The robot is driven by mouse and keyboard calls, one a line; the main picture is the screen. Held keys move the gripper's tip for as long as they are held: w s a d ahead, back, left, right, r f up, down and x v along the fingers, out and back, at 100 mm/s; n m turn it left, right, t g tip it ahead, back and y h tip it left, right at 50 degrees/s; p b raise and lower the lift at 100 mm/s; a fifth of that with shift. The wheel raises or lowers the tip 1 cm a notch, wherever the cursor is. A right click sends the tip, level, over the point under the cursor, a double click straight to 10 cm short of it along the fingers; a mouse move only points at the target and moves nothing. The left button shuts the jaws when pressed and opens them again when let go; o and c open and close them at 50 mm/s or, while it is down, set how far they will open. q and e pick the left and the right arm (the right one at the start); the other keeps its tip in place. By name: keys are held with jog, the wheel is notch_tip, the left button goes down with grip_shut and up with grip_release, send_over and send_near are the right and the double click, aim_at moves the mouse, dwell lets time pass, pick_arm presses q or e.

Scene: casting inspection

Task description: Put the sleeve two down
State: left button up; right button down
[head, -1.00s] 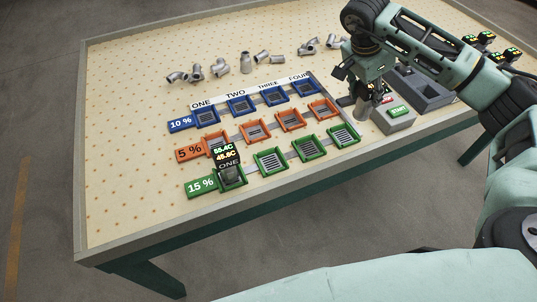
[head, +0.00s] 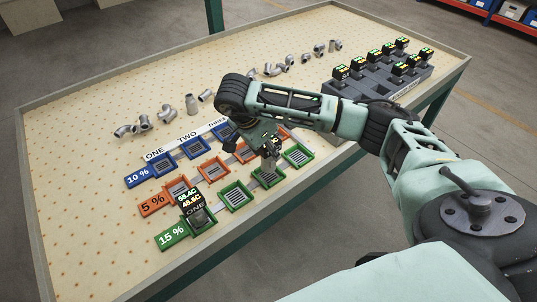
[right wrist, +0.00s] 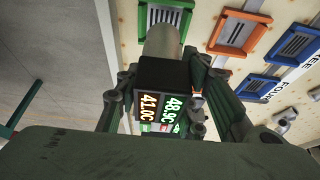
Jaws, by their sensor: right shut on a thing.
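My right gripper (head: 268,148) is shut on a sleeve with a grey cylinder end (head: 268,163), above the green row. In the right wrist view the fingers (right wrist: 165,78) grip its black head (right wrist: 162,78), whose displays read 41.0C and 48.9C. Its grey cylinder (right wrist: 162,44) points away from me. I cannot read a name on it. A green tray (right wrist: 145,20) lies beyond the cylinder. The second green tray (head: 236,194) is empty. My left gripper is not in view.
Orange trays (head: 212,171) and blue trays (head: 163,163) lie behind the green row. My right arm hides some of them. Grey pipe fittings (head: 191,104) lie along the back. A dark rack (head: 407,95) with several display-headed sleeves stands at the right.

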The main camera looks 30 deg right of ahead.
aim_at(269, 157)
notch_tip(269, 157, down, 4)
jog(key=shift+r+p, duration=0.15)
jog(key=shift+p, duration=0.4)
